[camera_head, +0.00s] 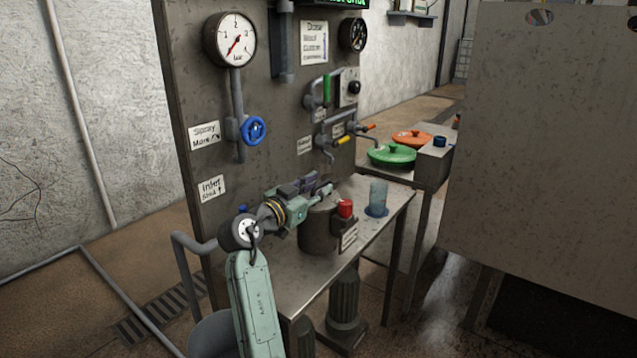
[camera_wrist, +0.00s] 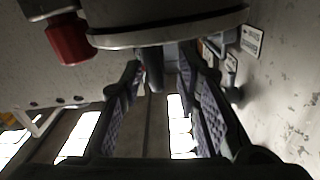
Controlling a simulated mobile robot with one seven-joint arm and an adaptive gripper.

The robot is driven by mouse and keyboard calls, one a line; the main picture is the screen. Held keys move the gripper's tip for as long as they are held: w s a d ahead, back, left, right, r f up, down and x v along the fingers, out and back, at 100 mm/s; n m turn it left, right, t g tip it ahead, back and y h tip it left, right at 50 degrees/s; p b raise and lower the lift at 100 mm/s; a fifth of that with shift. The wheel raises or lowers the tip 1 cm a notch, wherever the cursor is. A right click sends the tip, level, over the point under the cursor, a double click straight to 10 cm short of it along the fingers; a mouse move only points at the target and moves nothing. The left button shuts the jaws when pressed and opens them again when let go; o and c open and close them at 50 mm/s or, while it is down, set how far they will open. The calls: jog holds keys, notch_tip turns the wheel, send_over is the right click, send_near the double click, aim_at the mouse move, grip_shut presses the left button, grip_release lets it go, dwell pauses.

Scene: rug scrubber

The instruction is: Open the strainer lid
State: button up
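The strainer is a dark grey metal cylinder (camera_head: 318,238) on the metal table, with a red knob (camera_head: 345,208) and a label on its side. My gripper (camera_head: 318,188) is at its top and hides much of the lid there. In the wrist view, a round grey rim (camera_wrist: 170,37), which looks like the lid's edge, crosses the top, with the red knob (camera_wrist: 70,38) at its left. My gripper's fingers (camera_wrist: 160,68) are spread apart below the rim. A small dark upright piece (camera_wrist: 155,78) shows between them; I cannot tell whether they touch it.
A panel (camera_head: 275,120) with a gauge (camera_head: 230,39), blue valve (camera_head: 253,130) and pipes stands behind the table (camera_head: 295,284). A blue translucent cup (camera_head: 378,196) stands right of the strainer. Green (camera_head: 391,155) and orange (camera_head: 411,138) lids lie beyond. A large board (camera_head: 545,140) blocks the right.

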jog(key=shift+w+d, duration=0.3)
jog(key=shift+w, duration=0.1)
jog(key=c, duration=0.7)
grip_shut()
jog(key=shift+a, duration=0.1)
